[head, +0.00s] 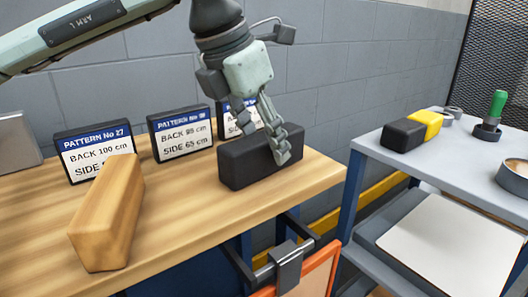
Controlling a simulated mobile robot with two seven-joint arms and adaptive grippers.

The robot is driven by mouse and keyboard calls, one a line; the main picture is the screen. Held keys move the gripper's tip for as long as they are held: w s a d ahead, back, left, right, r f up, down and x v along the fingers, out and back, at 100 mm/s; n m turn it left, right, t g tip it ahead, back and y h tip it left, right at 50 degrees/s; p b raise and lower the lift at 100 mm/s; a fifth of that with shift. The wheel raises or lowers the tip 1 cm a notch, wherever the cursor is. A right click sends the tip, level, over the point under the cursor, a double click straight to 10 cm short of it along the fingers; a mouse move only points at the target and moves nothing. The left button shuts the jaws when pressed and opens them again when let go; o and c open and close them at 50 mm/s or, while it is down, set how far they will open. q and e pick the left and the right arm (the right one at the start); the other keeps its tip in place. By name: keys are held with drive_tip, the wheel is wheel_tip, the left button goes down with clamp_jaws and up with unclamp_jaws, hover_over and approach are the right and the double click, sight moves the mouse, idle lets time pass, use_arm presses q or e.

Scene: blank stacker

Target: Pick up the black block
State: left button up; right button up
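A black block (235,170) sits on the wooden table near its right end. My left gripper (264,146) is over it, pointing down. One finger lies across the block's near side, and the other reaches down behind its top edge, so the fingers straddle it. Whether both fingers press on the block cannot be seen. The block appears to rest on the table. A second black block (403,135) lies on the grey table at the right, beside a yellow block (427,122). My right gripper is not in view.
A wooden block (106,215) stands on the wooden table (190,197) at the left. Pattern signs (95,150) stand along the back, one close behind the gripper. A grey table (455,160) holds a green-handled tool (496,106). An orange-framed item (322,268) hangs below the front edge.

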use_arm(q)
clamp_jaws()
drive_tip(key=shift+r, duration=0.1)
